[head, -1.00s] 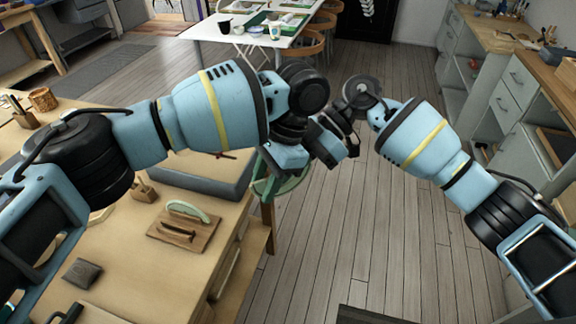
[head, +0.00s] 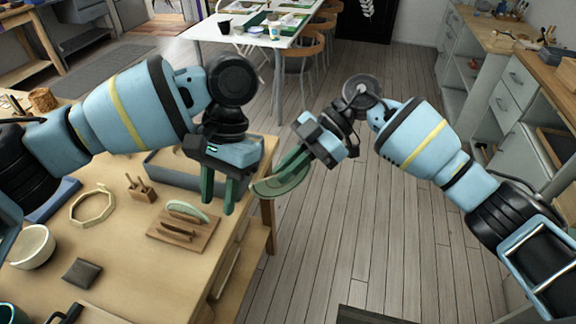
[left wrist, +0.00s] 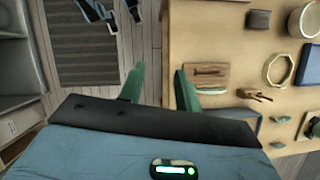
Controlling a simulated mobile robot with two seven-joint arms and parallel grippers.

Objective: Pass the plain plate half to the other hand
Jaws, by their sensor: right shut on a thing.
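The green plate half (head: 282,187) hangs in the air past the table's right edge in the head view. My right gripper (head: 296,160) is shut on it. My left gripper (head: 218,200) is to the left of the plate half, apart from it, pointing down over the table edge. Its two green fingers are spread with nothing between them, and the left wrist view (left wrist: 160,85) also shows them open and empty. A second, pale green plate half (head: 188,211) stands in a wooden rack (head: 183,238) on the table.
The wooden table (head: 120,265) holds a grey tray (head: 170,172), an octagonal ring (head: 92,207), a white bowl (head: 32,247), a dark pad (head: 82,273) and a peg block (head: 140,190). Open floor (head: 350,240) lies right of the table.

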